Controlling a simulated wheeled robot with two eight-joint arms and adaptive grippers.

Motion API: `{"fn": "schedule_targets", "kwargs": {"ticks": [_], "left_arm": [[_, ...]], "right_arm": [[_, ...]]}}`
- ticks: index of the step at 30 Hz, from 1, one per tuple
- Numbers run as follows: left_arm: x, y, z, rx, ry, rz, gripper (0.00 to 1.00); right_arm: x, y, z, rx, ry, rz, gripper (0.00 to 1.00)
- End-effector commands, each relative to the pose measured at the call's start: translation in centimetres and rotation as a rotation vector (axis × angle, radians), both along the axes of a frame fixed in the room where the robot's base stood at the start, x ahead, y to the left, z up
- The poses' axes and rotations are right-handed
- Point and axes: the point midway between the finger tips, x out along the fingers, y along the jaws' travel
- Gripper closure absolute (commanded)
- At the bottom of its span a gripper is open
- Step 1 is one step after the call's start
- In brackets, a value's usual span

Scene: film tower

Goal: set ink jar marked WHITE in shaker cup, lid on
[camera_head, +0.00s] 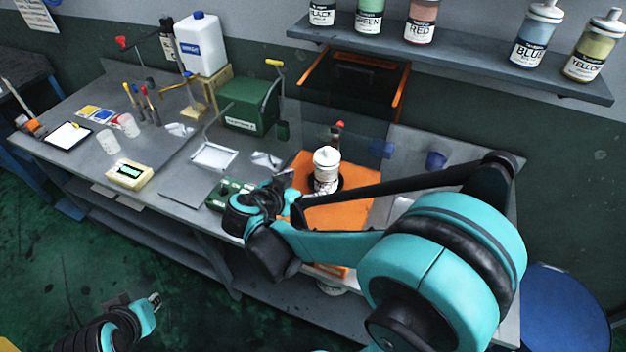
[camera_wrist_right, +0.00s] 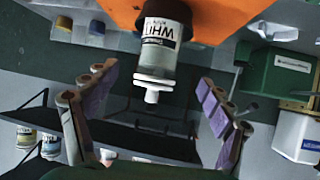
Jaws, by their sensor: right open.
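The ink jar marked WHITE (camera_head: 326,168) stands upright in a black round cup (camera_head: 339,184) on the orange shaker (camera_head: 350,212). Its white lid is on top. The wrist view shows the WHITE label on the jar (camera_wrist_right: 156,42), upside down, with its lower end inside the black cup (camera_wrist_right: 184,10). My right gripper (camera_head: 287,193) is open beside the jar. In the wrist view its two purple-padded fingers (camera_wrist_right: 155,90) are wide apart, one on each side of the lid end, not visibly touching it. My left gripper (camera_head: 153,301) hangs low in front of the bench.
A shelf (camera_head: 460,65) above holds several ink jars, including RED (camera_head: 421,22) and BLUE (camera_head: 536,38). A green box (camera_head: 247,105) and a white canister (camera_head: 202,45) stand behind to the left.

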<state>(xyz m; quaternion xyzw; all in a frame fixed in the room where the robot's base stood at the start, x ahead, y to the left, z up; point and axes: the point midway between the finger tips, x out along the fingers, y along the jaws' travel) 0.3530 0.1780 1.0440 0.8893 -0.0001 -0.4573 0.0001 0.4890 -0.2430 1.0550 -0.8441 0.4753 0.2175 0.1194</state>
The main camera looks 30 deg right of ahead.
Motion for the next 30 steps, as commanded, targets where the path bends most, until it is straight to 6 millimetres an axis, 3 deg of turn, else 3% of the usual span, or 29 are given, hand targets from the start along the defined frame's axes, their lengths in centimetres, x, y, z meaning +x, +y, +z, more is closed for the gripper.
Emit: {"fn": "schedule_targets", "kwargs": {"ticks": [5,8,12,18,24,30], "left_arm": [[0.0,0.0,0.0,0.000,0.000,0.000,0.82],[0.0,0.0,0.0,0.000,0.000,0.000,0.82],[0.0,0.0,0.0,0.000,0.000,0.000,0.82],[0.0,0.0,0.0,0.000,0.000,0.000,0.82],[0.0,0.0,0.0,0.000,0.000,0.000,0.82],[0.0,0.0,0.0,0.000,0.000,0.000,0.82]], "right_arm": [[-2.2,-0.3,-0.3,0.055,0.144,0.097,0.18],[-4.7,-0.2,-1.0,0.124,0.288,0.245,0.18],[-8.6,1.6,-1.7,0.216,0.426,0.523,0.18],[-12.4,4.8,-1.6,0.255,0.442,0.854,0.18],[-13.5,6.4,-1.1,0.238,0.407,0.993,0.18],[-13.6,6.6,-1.0,0.233,0.404,1.007,0.18]]}}
